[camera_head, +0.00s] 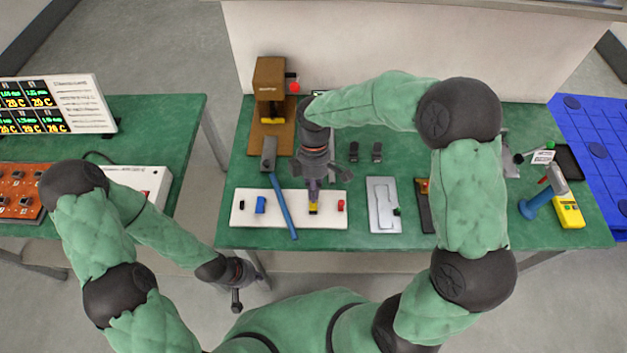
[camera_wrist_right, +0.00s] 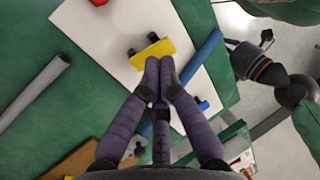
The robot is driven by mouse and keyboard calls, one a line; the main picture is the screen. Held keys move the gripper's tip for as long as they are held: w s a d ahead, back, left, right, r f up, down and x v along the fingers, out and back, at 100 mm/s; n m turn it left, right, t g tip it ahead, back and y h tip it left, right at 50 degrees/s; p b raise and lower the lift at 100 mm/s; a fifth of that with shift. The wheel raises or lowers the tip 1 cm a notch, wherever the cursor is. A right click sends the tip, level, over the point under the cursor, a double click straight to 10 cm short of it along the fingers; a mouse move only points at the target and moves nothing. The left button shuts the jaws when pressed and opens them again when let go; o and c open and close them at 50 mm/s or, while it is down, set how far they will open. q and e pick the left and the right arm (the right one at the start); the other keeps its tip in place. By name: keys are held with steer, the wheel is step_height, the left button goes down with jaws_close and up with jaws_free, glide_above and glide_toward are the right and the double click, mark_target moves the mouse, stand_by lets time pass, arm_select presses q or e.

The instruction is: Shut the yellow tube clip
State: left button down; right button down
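The yellow tube clip (camera_head: 313,209) sits on a white board on the green bench, below my right gripper. In the right wrist view the yellow clip (camera_wrist_right: 155,55) is a yellow block with dark parts at its far edge; I cannot tell how far its lever is closed. My right gripper (camera_head: 314,192) points down over it. In the wrist view its fingertips (camera_wrist_right: 159,64) are together, right at the yellow clip's near edge; contact is unclear. My left gripper (camera_head: 248,288) is low in front of the bench, its fingers spread and empty.
The white board (camera_head: 290,218) also bears a blue clip (camera_head: 260,205), a red clip (camera_head: 340,205) and a small black one (camera_head: 242,204). A blue rod (camera_head: 283,207) lies across it. A grey plate (camera_head: 384,215) lies to the right. A brown stand (camera_head: 270,105) is behind.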

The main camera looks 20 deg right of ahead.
mark_target(313, 207)
steer(key=shift+x, duration=0.9)
steer(key=shift+s+a+f+t+h+b, duration=0.1)
steer(key=shift+s+f+t+h+b, duration=0.15)
steer(key=shift+t, duration=0.3)
steer(key=shift+s+f+t+h+b, duration=0.15)
steer(key=shift+s+t+b, duration=0.2)
steer(key=shift+t, duration=0.2)
steer(key=shift+s+a+f+p, duration=0.1)
steer(key=shift+s+p, duration=0.05)
steer(key=shift+p, duration=0.15)
steer(key=shift+f, duration=0.15)
steer(key=shift+w+r+p, duration=0.45)
steer(key=shift+w+p, duration=0.1)
steer(key=shift+w, duration=0.15)
